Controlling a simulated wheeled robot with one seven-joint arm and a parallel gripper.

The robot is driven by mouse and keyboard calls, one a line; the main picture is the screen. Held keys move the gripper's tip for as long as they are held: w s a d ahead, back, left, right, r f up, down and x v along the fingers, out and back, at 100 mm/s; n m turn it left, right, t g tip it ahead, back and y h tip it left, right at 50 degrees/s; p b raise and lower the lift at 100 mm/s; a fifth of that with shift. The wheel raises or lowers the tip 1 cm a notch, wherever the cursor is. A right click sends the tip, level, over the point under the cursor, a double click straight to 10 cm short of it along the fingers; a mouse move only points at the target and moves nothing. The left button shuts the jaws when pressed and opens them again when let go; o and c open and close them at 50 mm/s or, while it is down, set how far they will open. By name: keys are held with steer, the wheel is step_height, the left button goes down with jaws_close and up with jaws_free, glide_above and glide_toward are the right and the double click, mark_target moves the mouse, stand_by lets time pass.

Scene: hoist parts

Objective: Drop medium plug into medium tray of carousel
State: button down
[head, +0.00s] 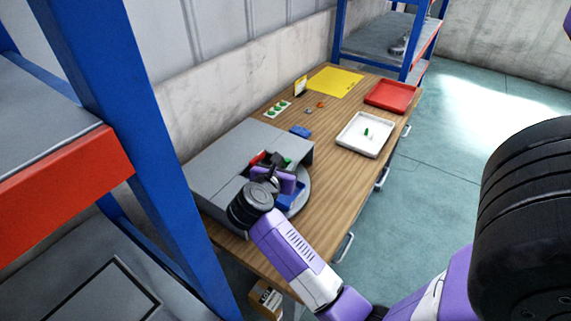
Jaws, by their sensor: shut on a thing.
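My gripper (270,165) is over the carousel (303,201), at the opening in the grey housing. It is shut on the medium plug, but the plug is too small and too covered by the fingers to make out. The carousel is a grey disc, partly under the housing. A blue tray (292,197) shows on it to the right of my gripper, and a red tray (258,158) and a green tray (287,161) show behind the fingers. My wrist hides much of the disc, and I cannot tell which tray is the medium one.
The grey housing (222,155) stands close around my gripper on the wooden table (325,165). A white tray (364,136) with small green and white parts, a red tray (391,96), a yellow mat (335,82) and a blue block (300,132) lie farther back. A blue rack post (135,130) stands left.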

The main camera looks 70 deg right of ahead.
steer(key=c, duration=1.1)
jaws_free()
steer(key=shift+b+v, duration=0.8)
steer(key=shift+v, duration=3.1)
